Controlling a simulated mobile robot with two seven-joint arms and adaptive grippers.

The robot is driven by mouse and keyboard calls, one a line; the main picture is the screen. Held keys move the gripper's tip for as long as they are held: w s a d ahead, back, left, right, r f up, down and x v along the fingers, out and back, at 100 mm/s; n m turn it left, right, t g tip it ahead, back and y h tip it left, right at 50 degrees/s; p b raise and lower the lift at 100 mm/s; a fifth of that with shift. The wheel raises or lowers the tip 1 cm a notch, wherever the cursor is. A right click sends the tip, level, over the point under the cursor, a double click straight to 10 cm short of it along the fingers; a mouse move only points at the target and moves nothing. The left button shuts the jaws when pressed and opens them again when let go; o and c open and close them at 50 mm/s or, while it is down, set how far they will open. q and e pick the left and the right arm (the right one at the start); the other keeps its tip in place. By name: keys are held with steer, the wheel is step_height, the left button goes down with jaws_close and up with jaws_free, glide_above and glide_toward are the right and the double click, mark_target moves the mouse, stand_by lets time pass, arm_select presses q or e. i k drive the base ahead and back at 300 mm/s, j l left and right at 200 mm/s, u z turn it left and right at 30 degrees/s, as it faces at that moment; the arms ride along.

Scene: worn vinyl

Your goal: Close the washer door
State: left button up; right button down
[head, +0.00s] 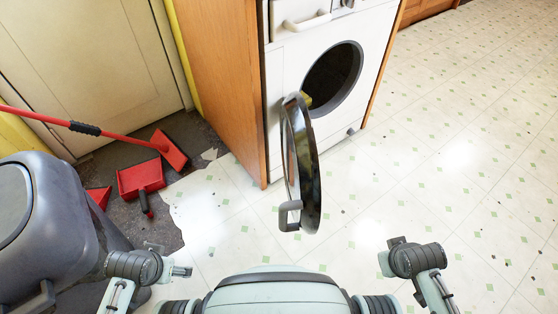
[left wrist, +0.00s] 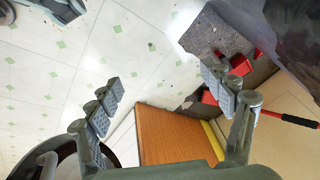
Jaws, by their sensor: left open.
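The white washer (head: 275,90) stands at the top middle of the head view, with its round dark opening (head: 335,75) showing. Its round washer door (head: 309,165), with a dark face and pale rim, is swung wide open and sticks out toward me. A grey handle (head: 288,215) sits at the door's near lower edge. My left gripper (head: 182,271) is left of the door and nearer to me, apart from it; its spread, empty fingers show in the left wrist view (left wrist: 160,92). My right gripper (head: 394,243) is right of the door, touching nothing visible; its jaws are too small to read.
A grey bin (head: 65,205) stands at the left, close to my left arm. A red broom (head: 170,150) and red dustpan (head: 140,178) lie on the torn dark floor patch. A wooden side panel (head: 222,80) flanks the washer. The floor at right is clear.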

mark_target(301, 163)
steer(key=k+j+z, duration=0.3)
steer(key=k+j+u, duration=0.1)
steer(key=k, duration=0.3)
steer(key=k+j+u, duration=0.15)
steer(key=k, duration=0.2)
